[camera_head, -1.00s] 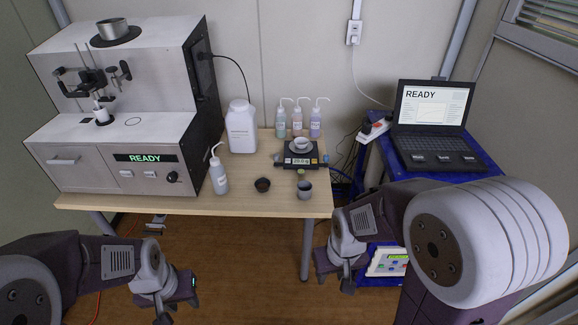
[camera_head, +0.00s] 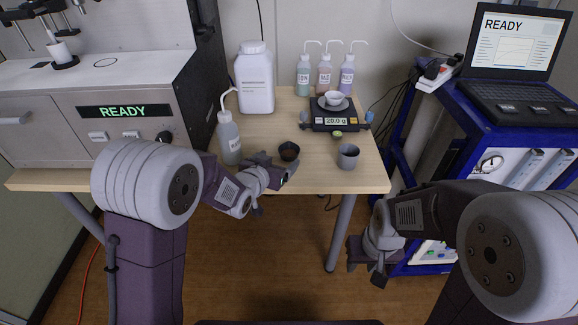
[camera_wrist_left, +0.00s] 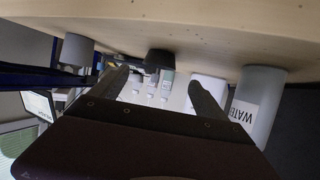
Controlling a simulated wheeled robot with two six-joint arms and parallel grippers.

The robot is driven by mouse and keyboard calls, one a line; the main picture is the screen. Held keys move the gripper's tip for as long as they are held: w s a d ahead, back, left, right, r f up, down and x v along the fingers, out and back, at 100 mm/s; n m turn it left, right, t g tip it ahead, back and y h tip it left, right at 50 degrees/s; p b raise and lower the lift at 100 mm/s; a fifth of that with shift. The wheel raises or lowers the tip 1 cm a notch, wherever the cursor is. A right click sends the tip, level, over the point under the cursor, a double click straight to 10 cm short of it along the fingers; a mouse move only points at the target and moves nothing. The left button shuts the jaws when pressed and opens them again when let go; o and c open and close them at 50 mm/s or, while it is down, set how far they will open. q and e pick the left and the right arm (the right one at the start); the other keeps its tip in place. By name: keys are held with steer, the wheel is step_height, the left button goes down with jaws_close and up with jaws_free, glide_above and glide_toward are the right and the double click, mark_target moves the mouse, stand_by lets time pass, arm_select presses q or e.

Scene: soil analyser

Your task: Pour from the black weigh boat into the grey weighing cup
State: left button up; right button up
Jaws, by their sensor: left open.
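The black weigh boat (camera_head: 289,151) stands on the wooden table near its front edge. It also shows in the left wrist view (camera_wrist_left: 160,58), in line with the gap between the fingers. A grey cup (camera_head: 348,157) stands to its right near the table's front right corner. A paler cup (camera_head: 334,98) sits on the black balance, whose display shows 20.0 g. My left gripper (camera_head: 284,173) is open and empty, just in front of the boat and apart from it; its fingers (camera_wrist_left: 153,86) show in the wrist view. My right gripper (camera_head: 367,266) hangs low, off the table; its jaw opening is unclear.
A water wash bottle (camera_head: 229,138) stands close left of the boat. A large white bottle (camera_head: 255,78) and several wash bottles (camera_head: 324,73) stand behind. The balance (camera_head: 337,117) is behind the grey cup. The analyser (camera_head: 110,80) fills the left; a blue cart (camera_head: 470,130) is at right.

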mark_target(292, 149)
arm_select(q)
steer(key=x, duration=0.3)
steer(key=shift+w+d+b, duration=0.1)
steer(key=shift+d+b, duration=0.05)
steer(key=shift+b, duration=0.2)
steer(key=b+x, duration=0.1)
steer(key=x, duration=0.4)
steer(key=shift+w+f, duration=0.25)
steer(key=shift+s, duration=0.1)
steer(key=shift+c, duration=1.3)
steer(key=c, duration=0.9)
